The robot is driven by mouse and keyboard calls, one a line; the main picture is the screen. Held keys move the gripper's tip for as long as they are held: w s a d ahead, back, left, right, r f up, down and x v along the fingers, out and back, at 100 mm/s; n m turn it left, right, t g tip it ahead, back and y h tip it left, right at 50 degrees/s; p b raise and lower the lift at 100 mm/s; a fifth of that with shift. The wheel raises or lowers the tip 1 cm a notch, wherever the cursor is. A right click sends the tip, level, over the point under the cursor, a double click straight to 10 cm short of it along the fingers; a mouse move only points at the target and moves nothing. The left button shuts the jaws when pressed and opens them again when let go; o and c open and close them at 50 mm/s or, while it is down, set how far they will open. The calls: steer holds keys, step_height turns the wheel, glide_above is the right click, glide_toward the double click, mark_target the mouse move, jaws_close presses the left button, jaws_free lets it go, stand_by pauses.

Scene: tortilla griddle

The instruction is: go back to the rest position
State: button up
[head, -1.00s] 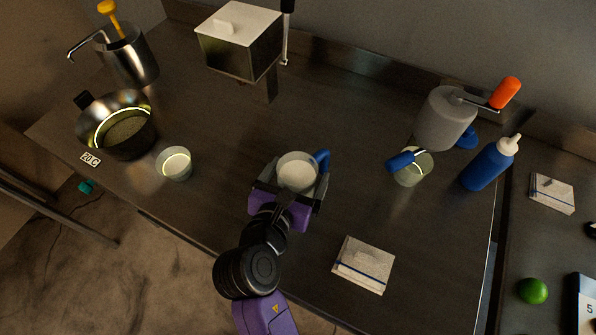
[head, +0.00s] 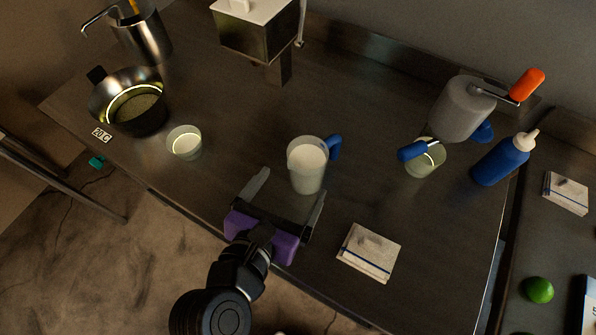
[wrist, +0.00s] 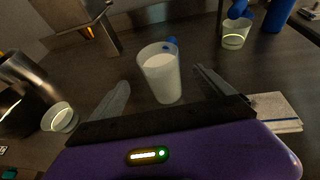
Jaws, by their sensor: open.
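My gripper (head: 289,193) is open and empty near the front edge of the dark counter. Its two grey fingers are spread apart, with the purple palm behind them. A translucent cup with a blue handle (head: 307,170) stands upright on the counter just beyond the fingertips and holds something white. In the wrist view the cup (wrist: 161,76) stands ahead of the gap between the fingers, apart from both.
A small glowing cup (head: 184,143) and a steel pot (head: 151,115) stand left. A blue-handled cup (head: 426,162), a grey pitcher (head: 462,112) and a blue bottle (head: 501,161) stand right. A folded cloth (head: 369,252) lies right of my gripper.

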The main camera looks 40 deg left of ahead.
steer(key=shift+v, duration=0.75)
steer(key=s+a+r+m+g+y, duration=0.1)
steer(key=s+a+r+m+y, duration=0.2)
steer(key=a+m+y, duration=0.3)
steer(key=d+f+m+t, duration=0.2)
steer(key=d+m, duration=1.8)
steer(key=d, duration=0.3)
steer(key=s+d+m+h, duration=0.3)
steer(key=d+m, duration=0.1)
steer(key=d, duration=0.3)
steer(key=s+d+f+m+h, duration=0.1)
steer(key=s+d+m+h, duration=0.2)
steer(key=d, duration=0.4)
steer(key=s+d+m+t+h, duration=0.1)
steer(key=s+d+m+h, duration=0.2)
steer(key=d+m, duration=0.4)
steer(key=shift+s+d+f+h, duration=0.25)
steer(key=shift+d+f+h, duration=0.15)
steer(key=shift+h, duration=0.5)
